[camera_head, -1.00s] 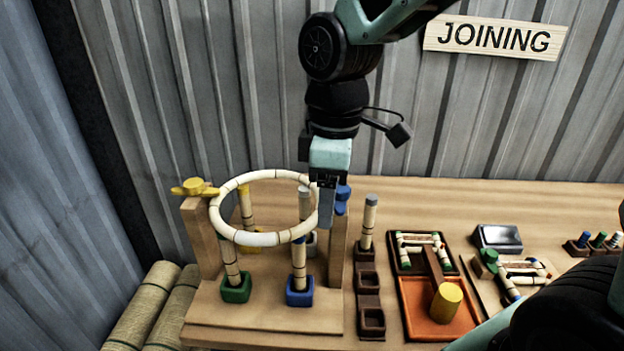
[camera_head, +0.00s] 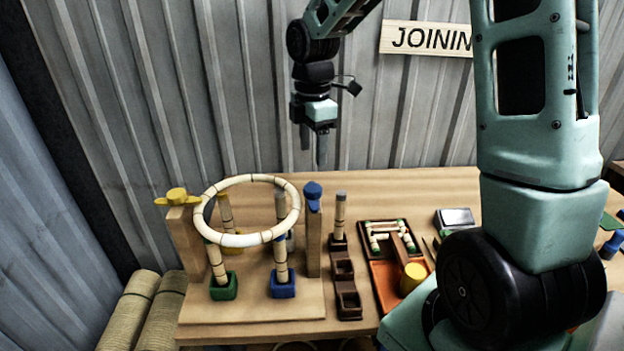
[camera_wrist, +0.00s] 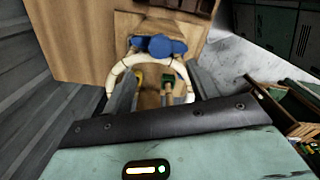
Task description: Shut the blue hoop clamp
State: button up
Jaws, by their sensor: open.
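The blue hoop clamp (camera_head: 313,192) sits on top of the right wooden post of the stand. In the wrist view the blue clamp (camera_wrist: 158,45) lies crosswise at the far edge of the hoop; I cannot tell whether it covers the rim. The pale rattan hoop (camera_head: 247,239) rests level on the stand's pegs, between the posts; it also shows as an arc in the wrist view (camera_wrist: 118,77). My gripper (camera_head: 313,148) is above the blue clamp, apart from it, open and empty, fingers pointing down.
A yellow clamp (camera_head: 177,196) tops the left post. Dark sockets (camera_head: 343,268) and an orange tray (camera_head: 384,288) with a yellow cylinder (camera_head: 412,278) stand right of the stand. Rolled mats (camera_head: 130,312) lie at lower left. Air above the hoop is clear.

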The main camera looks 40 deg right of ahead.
aim_at(313, 188)
notch_tip(313, 188, down, 10)
jog(key=shift+r+p, duration=0.15)
jog(key=shift+p, duration=0.6)
jog(key=c, duration=1)
